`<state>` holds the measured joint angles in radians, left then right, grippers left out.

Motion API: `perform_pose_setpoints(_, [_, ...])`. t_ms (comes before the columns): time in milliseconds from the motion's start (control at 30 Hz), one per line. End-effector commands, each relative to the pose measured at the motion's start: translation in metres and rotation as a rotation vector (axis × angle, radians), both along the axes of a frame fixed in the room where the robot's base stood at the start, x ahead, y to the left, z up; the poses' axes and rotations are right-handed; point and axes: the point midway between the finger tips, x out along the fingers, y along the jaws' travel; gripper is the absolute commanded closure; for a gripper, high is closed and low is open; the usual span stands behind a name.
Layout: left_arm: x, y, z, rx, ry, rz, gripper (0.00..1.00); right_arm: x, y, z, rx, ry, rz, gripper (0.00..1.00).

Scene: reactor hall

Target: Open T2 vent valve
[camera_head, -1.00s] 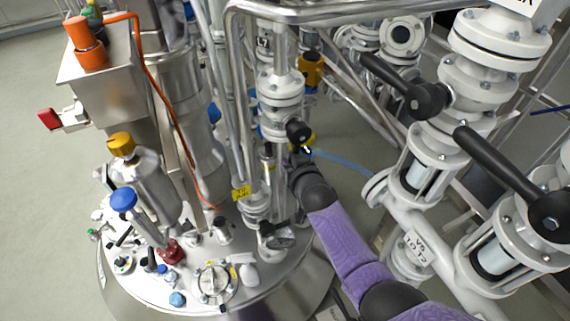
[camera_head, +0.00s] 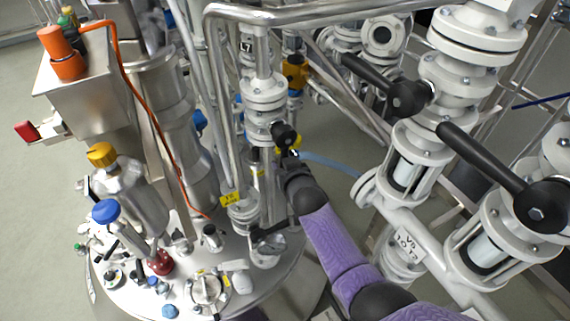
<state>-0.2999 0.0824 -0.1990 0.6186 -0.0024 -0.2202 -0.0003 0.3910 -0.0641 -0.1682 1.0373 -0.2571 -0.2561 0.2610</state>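My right arm comes in from the lower right, with purple links and a dark wrist. The wrist ends beside the white valve column (camera_head: 266,92) on the vessel lid. A black valve knob (camera_head: 284,135) sticks out of the column just above the wrist. A yellow tag (camera_head: 231,198) hangs low on the column; its text is too small to read. I cannot tell for certain which valve is the T2 vent valve. My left gripper is not in view.
Large white valves with long black handles (camera_head: 487,158) stand at the right, close to my arm. A pipe there bears a "V5 TO T2" label (camera_head: 408,243). The round steel lid (camera_head: 236,300) carries several small fittings. Orange-topped equipment (camera_head: 68,62) stands at the left.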

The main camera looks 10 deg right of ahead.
Motion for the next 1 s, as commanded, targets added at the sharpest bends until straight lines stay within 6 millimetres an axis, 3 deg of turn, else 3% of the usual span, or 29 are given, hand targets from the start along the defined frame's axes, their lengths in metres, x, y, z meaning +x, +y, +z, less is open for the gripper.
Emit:
perform_pose_setpoints(367, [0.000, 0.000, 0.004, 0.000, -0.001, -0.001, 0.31, -0.003, 0.001, 0.004, 0.002, -0.003, 0.002, 0.32])
perform_pose_setpoints(600, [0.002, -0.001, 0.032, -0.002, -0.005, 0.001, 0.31, -0.045, -0.004, 0.025, 0.003, -0.003, 0.001, 0.32])
perform_pose_setpoints(800, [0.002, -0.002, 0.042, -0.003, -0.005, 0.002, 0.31, -0.081, -0.008, 0.036, 0.001, -0.001, 0.001, 0.32])
perform_pose_setpoints(1000, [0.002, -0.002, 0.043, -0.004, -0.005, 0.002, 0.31, -0.091, -0.010, 0.039, 0.001, -0.003, 0.001, 0.32])
